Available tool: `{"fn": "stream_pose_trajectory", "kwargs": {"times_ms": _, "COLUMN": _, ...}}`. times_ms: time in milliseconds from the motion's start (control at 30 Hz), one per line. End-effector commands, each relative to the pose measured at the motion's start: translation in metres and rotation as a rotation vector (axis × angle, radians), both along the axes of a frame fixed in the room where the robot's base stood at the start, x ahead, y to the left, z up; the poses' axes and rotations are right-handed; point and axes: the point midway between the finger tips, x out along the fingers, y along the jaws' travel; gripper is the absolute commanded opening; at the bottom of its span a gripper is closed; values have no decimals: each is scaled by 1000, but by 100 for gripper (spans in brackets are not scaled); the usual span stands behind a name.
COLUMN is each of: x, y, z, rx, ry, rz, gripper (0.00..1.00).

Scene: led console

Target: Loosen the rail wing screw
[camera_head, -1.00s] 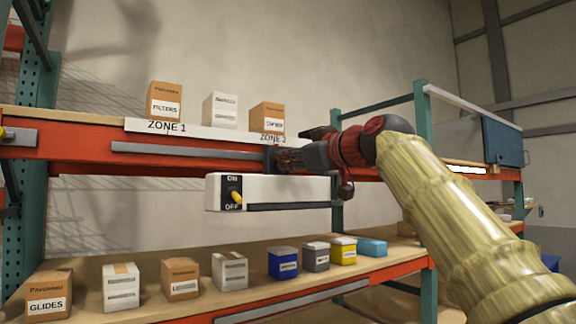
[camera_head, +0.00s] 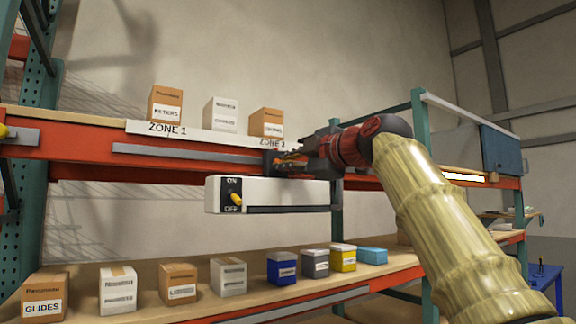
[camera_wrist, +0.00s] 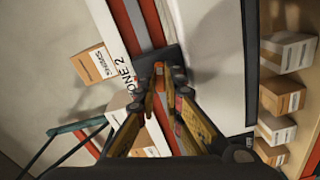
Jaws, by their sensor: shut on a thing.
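The rail (camera_head: 190,153) is a grey bar along the red upper shelf beam. A dark bracket (camera_head: 337,190) holds a white console (camera_head: 290,192) below it, with an ON/OFF switch (camera_head: 235,199) whose yellow lever points toward OFF. My gripper (camera_head: 282,162) is at the rail above the console, its fingers against the dark mount there. In the wrist view my gripper (camera_wrist: 164,82) has its fingertips close together in front of a dark plate (camera_wrist: 172,58). They are shut on the wing screw, which is mostly hidden between them.
Boxes stand on the upper shelf above the zone labels, including a FILTERS box (camera_head: 165,104). Several boxes and bins, such as a blue bin (camera_head: 282,267), line the lower shelf (camera_head: 240,300). A teal upright (camera_head: 420,150) stands behind my arm.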

Motion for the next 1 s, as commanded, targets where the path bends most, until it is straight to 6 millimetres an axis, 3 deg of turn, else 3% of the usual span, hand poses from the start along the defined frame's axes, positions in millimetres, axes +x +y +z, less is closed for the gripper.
{"fn": "stream_pose_trajectory", "kwargs": {"times_ms": 433, "x": 0, "y": 0, "z": 2, "rx": -199, "ry": -143, "rz": -2, "gripper": 0}}
{"fn": "stream_pose_trajectory", "kwargs": {"times_ms": 1000, "x": -1, "y": 0, "z": 4, "rx": -233, "ry": -168, "rz": -2, "gripper": 0}}
